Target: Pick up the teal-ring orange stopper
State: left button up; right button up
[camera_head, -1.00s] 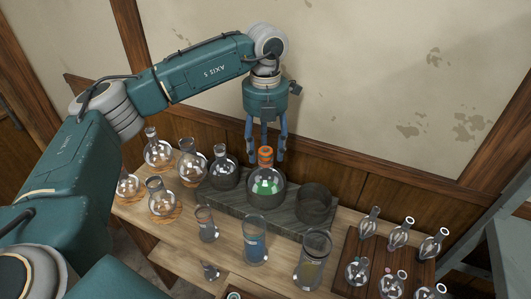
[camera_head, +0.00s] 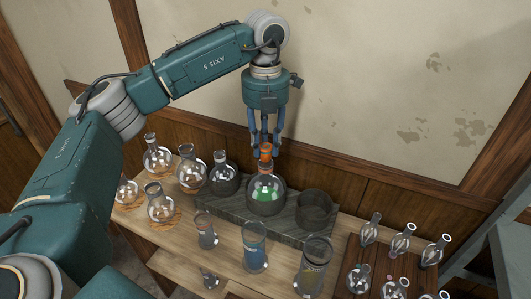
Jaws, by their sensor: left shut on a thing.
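The flask rests in a dark round holder on the grey stone block. My left gripper (camera_head: 265,150) comes down from above, fingers pointing down, and is shut on the orange stopper. Whether the stopper is still seated in the neck I cannot tell. My right gripper is not in view.
An empty dark holder (camera_head: 314,208) stands on the stone block (camera_head: 289,222) to the right. Several round flasks stand at left. Tall glass cylinders (camera_head: 254,246) stand in front. A dark wooden tray (camera_head: 379,247) with small glassware is at right. The wall is close behind.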

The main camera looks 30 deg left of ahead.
pick_arm(q)
notch_tip(320, 180, up, 17)
jog(key=p, duration=0.1)
jog(key=shift+f, duration=0.1)
